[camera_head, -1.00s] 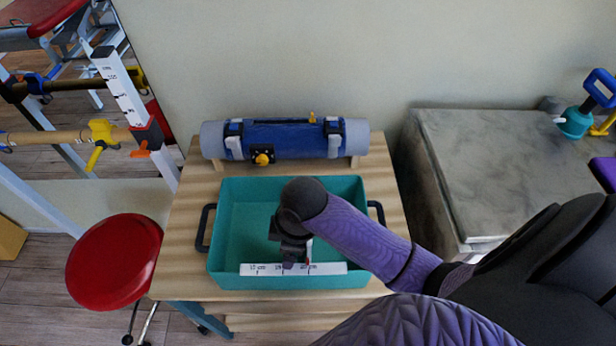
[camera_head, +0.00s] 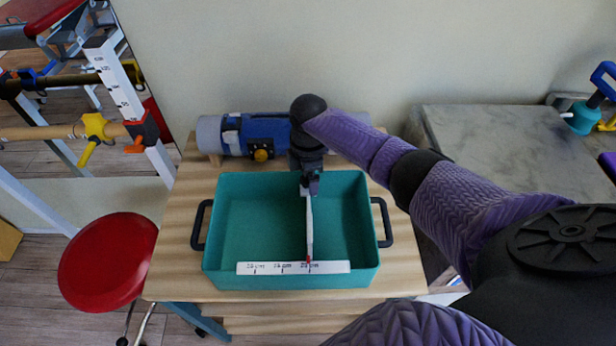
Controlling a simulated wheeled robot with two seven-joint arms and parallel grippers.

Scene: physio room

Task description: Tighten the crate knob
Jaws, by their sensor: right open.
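The teal crate (camera_head: 221,230) sits on the wooden table, with dark handles on its left and right sides. A white scale strip (camera_head: 262,268) with printed centimetre marks is on its front edge. A thin white bar (camera_head: 309,225) runs front to back in the crate, and its red tip (camera_head: 308,261) is at the right part of the scale. My right gripper (camera_head: 309,188) is open and points down near the crate's back edge, above the bar's far end. I cannot make out a crate knob; the gripper may hide it. My left gripper is not in view.
A blue and grey roll (camera_head: 228,137) with a yellow knob (camera_head: 261,155) lies behind the crate, partly covered by my right arm. A red stool (camera_head: 106,262) stands at the left. A grey marbled block (camera_head: 490,140) stands at the right. Bare wooden tabletop (camera_head: 181,220) shows left of the crate.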

